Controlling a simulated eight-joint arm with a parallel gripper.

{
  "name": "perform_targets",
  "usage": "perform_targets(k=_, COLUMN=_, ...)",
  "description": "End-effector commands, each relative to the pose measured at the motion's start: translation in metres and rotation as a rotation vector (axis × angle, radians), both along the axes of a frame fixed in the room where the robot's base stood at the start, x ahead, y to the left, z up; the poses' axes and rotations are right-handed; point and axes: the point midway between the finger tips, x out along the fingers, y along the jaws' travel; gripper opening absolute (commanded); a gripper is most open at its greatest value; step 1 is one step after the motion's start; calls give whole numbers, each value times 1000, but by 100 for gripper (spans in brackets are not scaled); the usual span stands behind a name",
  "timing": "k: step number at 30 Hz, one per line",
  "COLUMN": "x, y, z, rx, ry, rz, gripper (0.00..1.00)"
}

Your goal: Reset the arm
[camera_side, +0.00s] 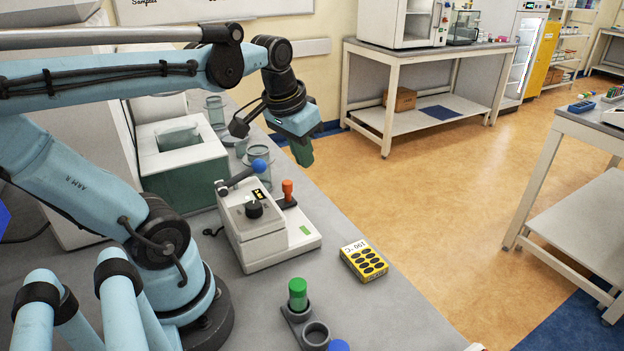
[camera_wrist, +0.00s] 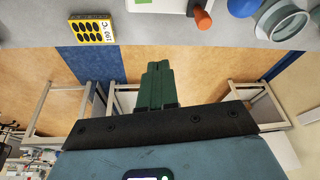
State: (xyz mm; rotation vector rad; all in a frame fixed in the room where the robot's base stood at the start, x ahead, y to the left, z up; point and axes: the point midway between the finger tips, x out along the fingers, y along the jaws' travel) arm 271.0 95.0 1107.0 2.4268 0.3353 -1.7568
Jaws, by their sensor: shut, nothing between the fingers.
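My arm reaches across the upper left of the side view. My gripper (camera_side: 303,152) hangs at its end with dark green fingers pointing down, above the far edge of the grey bench. In the wrist view my gripper (camera_wrist: 158,70) shows its green fingers together, with nothing between them. No object touches it.
A yellow block (camera_side: 363,261) with dark ovals lies near the bench edge; it also shows in the wrist view (camera_wrist: 92,29). A green-capped tube (camera_side: 298,294) stands in a grey holder (camera_side: 316,335). Glass jars (camera_side: 257,163) stand near my gripper. Open floor lies right of the bench.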

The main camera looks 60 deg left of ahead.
Motion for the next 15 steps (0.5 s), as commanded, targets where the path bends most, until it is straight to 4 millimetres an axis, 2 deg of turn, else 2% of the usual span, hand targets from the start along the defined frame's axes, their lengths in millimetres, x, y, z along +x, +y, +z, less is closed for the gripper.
perform_targets(k=1, x=5, y=-20, z=-9, rx=11, ry=-53, rz=-59, gripper=0)
perform_targets(k=6, x=16, y=-69, z=-29, rx=20, ry=-211, rz=-190, gripper=0)
perform_targets(k=10, x=18, y=-89, z=-36, rx=15, ry=-280, rz=-243, gripper=0)
perform_targets(k=15, x=19, y=-96, z=-38, rx=11, ry=-305, rz=-260, gripper=0)
